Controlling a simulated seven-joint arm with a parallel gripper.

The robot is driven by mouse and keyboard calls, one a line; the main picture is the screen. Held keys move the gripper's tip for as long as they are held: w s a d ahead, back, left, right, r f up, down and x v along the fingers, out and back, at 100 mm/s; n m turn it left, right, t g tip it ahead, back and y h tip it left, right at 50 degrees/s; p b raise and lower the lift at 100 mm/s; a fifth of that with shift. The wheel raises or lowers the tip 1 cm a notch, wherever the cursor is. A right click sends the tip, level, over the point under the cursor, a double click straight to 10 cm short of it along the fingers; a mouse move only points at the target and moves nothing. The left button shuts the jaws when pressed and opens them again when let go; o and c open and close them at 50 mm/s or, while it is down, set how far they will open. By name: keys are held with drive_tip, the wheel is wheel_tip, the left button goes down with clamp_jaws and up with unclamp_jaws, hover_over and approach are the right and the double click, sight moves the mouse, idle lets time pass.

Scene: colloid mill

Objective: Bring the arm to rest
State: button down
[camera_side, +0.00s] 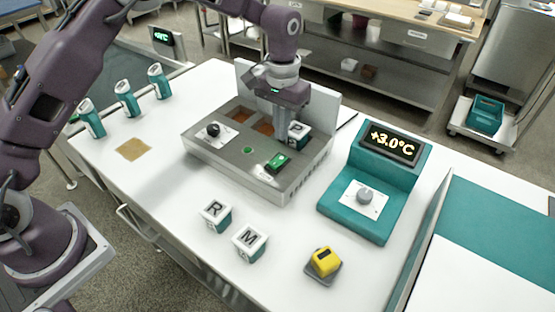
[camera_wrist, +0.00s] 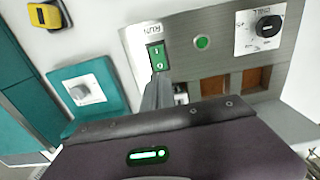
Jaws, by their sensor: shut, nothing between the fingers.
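My gripper (camera_side: 298,121) hangs fingers down over the back right part of the grey mill console (camera_side: 255,184). Its fingers look shut and hold nothing. A white and teal block with a letter (camera_side: 298,134) sits on the console just at the fingertips; I cannot tell whether they touch it. In the wrist view, my gripper's finger (camera_wrist: 158,92) reaches toward the console near the green RUN switch (camera_wrist: 156,56). That switch also shows in the side view (camera_side: 278,162). A black knob (camera_side: 213,130) and a round green lamp (camera_side: 248,150) are on the console.
A teal unit (camera_side: 366,224) reads +3.0°C, right of the console. Blocks R (camera_side: 216,216) and M (camera_side: 250,242) and a yellow button (camera_side: 325,261) stand in front. Three teal canisters (camera_side: 126,98) and a tan square (camera_side: 133,149) are at left. The white table between is clear.

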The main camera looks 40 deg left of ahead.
drive_tip(key=shift+r, duration=0.3)
drive_tip(key=s+a+r+t, duration=0.2)
drive_tip(key=s+a+r, duration=0.1)
drive_tip(key=s+r, duration=0.6)
drive_tip(key=s+a+r+t, duration=0.1)
drive_tip(key=s+a+r, duration=0.1)
drive_tip(key=s+r, duration=0.65)
drive_tip(key=s+a+t, duration=0.2)
drive_tip(key=s+a, duration=0.1)
drive_tip(key=s, duration=1.3)
drive_tip(key=shift+t, duration=0.3)
drive_tip(key=shift+r, duration=0.1)
